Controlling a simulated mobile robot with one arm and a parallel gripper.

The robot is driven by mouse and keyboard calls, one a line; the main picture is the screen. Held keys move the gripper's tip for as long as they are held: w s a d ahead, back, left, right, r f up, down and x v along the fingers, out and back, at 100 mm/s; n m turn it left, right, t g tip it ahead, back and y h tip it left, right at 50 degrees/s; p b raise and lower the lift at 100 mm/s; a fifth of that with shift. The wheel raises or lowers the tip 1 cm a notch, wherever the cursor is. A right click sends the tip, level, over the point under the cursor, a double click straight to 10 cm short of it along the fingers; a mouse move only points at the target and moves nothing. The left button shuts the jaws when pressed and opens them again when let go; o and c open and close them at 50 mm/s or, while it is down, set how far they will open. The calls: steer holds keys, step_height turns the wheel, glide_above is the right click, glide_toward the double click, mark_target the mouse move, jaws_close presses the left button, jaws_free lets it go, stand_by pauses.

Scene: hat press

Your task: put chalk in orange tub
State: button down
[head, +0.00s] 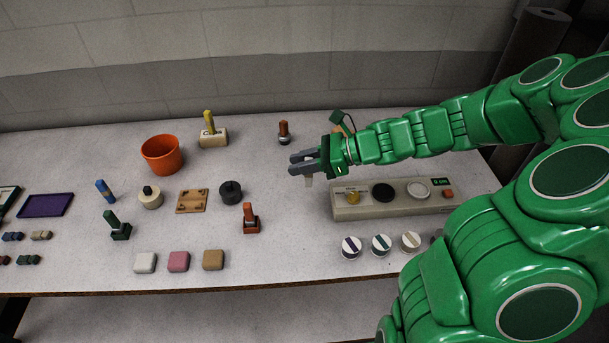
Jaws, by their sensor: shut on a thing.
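The orange tub (161,155) stands upright at the back left of the table, and its inside looks empty from here. My gripper (303,166) is well to the right of the tub, above the middle of the table. Its dark jaws are shut on a small pale piece, which looks like the chalk (309,181). The chalk's lower end hangs below the jaws and seems clear of the table; its upper part is hidden by the jaws.
A black round weight (230,192) and wooden plate (192,200) lie nearer. A beige panel (392,202) is at right.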

steer(key=w+a, duration=0.8)
steer(key=w, duration=0.2)
steer(key=w+a, duration=0.7)
steer(key=w, duration=0.3)
steer(key=w+a+r+n+g, duration=0.1)
steer(key=a+r, duration=0.2)
steer(key=a, duration=1.1)
steer(key=w+a+r+n+g, duration=0.1)
steer(key=a+r, duration=0.2)
steer(key=a, duration=1.2)
step_height(320, 180, down, 11)
steer(key=shift+d, duration=0.3)
steer(key=c, duration=0.8)
jaws_free()
steer(key=shift+c, duration=0.2)
